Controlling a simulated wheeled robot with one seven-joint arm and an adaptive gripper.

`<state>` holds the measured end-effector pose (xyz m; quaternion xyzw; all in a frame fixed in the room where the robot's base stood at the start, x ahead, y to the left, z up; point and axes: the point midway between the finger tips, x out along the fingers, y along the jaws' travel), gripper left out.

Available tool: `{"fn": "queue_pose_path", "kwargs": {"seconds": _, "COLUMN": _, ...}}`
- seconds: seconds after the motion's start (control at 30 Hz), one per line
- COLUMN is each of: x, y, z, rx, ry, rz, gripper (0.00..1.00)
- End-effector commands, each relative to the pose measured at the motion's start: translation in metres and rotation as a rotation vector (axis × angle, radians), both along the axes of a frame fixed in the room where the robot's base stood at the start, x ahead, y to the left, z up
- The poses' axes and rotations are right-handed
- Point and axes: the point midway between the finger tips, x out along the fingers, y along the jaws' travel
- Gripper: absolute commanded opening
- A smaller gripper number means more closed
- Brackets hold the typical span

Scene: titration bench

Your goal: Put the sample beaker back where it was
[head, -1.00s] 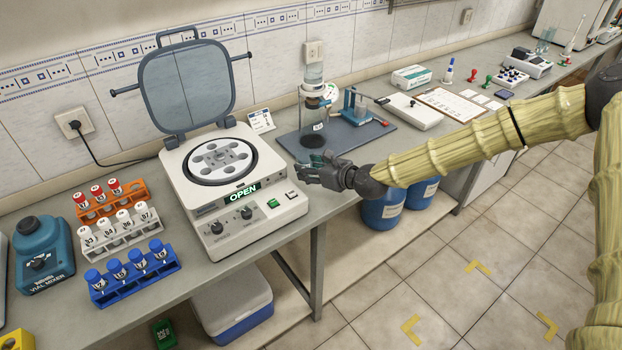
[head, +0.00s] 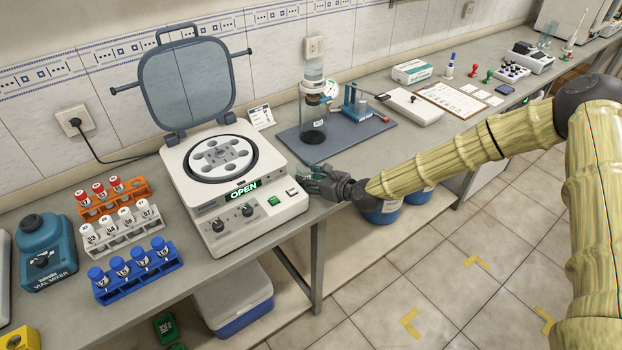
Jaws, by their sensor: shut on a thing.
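My gripper (head: 316,178) is at the front edge of the bench, just right of the open centrifuge and in front of the dark mat (head: 352,146). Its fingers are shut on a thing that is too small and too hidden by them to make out. I cannot pick out the sample beaker for certain. A clear glass vessel (head: 313,114) with a white label and a dark base stands upright on the left part of the mat, apart from my gripper.
The centrifuge (head: 280,217) has its lid (head: 187,86) raised. Racks of red-, white- and blue-capped vials (head: 133,270) and a vial mixer (head: 48,253) stand left. A small blue stand (head: 352,103) is on the mat. A white device (head: 414,105) and clipboard (head: 452,100) lie right.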

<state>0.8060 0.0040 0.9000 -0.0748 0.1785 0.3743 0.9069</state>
Motion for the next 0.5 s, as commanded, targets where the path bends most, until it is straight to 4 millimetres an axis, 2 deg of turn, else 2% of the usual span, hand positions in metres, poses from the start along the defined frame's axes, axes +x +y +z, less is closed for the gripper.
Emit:
{"fn": "queue_pose_path", "kwargs": {"seconds": 0.03, "x": -0.0001, "y": -0.0001, "z": -0.0028, "rx": 0.001, "ry": 0.001, "rz": 0.000, "gripper": 0.20}}
{"fn": "queue_pose_path", "kwargs": {"seconds": 0.07, "x": -0.0002, "y": -0.0001, "z": -0.0018, "rx": 0.001, "ry": 0.001, "rz": 0.000, "gripper": 0.50}}
{"fn": "queue_pose_path", "kwargs": {"seconds": 0.17, "x": -0.0002, "y": -0.0001, "z": -0.0014, "rx": -0.001, "ry": 0.001, "rz": 0.000, "gripper": 0.68}}
{"fn": "queue_pose_path", "kwargs": {"seconds": 0.5, "x": -0.0002, "y": 0.0000, "z": -0.0006, "rx": -0.001, "ry": 0.001, "rz": 0.000, "gripper": 0.68}}
